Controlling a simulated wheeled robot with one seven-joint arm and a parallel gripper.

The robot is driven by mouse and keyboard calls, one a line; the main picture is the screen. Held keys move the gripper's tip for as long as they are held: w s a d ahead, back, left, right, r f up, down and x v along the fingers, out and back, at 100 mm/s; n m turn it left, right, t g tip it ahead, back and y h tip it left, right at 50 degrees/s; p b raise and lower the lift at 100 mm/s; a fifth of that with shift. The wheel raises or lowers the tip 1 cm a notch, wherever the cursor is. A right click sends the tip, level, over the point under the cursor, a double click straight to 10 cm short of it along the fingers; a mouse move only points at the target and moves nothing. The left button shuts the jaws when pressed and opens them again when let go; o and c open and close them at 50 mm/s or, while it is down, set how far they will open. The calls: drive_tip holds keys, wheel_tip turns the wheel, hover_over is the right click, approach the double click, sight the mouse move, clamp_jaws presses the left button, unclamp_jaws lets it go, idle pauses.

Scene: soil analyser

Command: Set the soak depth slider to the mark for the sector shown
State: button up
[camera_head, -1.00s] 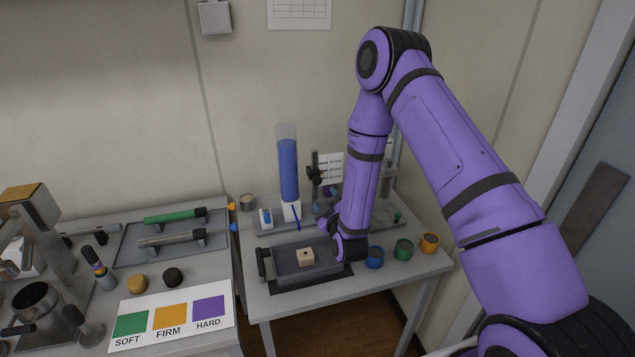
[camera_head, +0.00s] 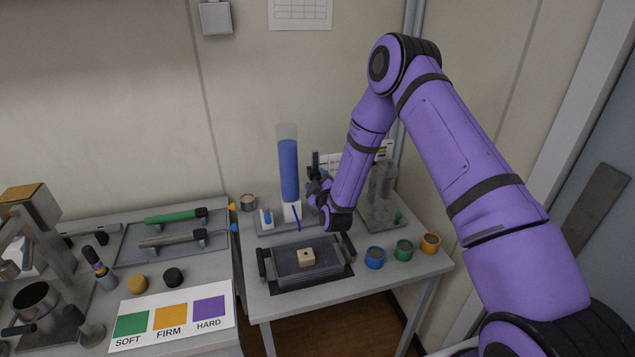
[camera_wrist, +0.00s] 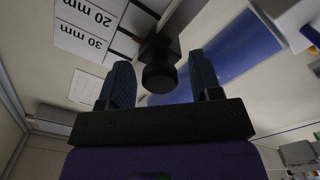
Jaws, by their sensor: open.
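The soak depth slider has a black knob (camera_wrist: 160,76) on a black block, seen close up in the wrist view. Its dark post (camera_head: 315,160) shows beside the blue column (camera_head: 288,170) in the head view. A white scale card (camera_wrist: 90,28) carries upside-down marks reading 20 mm and 30 mm in the wrist view; my arm partly covers it in the head view. My gripper (camera_wrist: 160,66) is open, with one finger on each side of the knob. Contact cannot be told. No pointer on a sector is readable.
A chart (camera_head: 172,318) shows green SOFT, orange FIRM and purple HARD. A tray (camera_head: 284,278) with a tan block (camera_head: 306,257) stands in front of the slider. Blue (camera_head: 375,257), green (camera_head: 404,250) and orange (camera_head: 430,243) cups stand at the right. A glass apparatus (camera_head: 382,185) stands behind them.

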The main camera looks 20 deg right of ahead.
drive_tip(key=shift+c, duration=0.2)
clamp_jaws()
drive_tip(key=shift+f, duration=1.6)
drive_tip(key=shift+s, duration=0.1)
drive_tip(key=shift+o, duration=0.2)
unclamp_jaws()
drive_tip(key=shift+f, duration=0.1)
drive_tip(key=shift+r, duration=0.2)
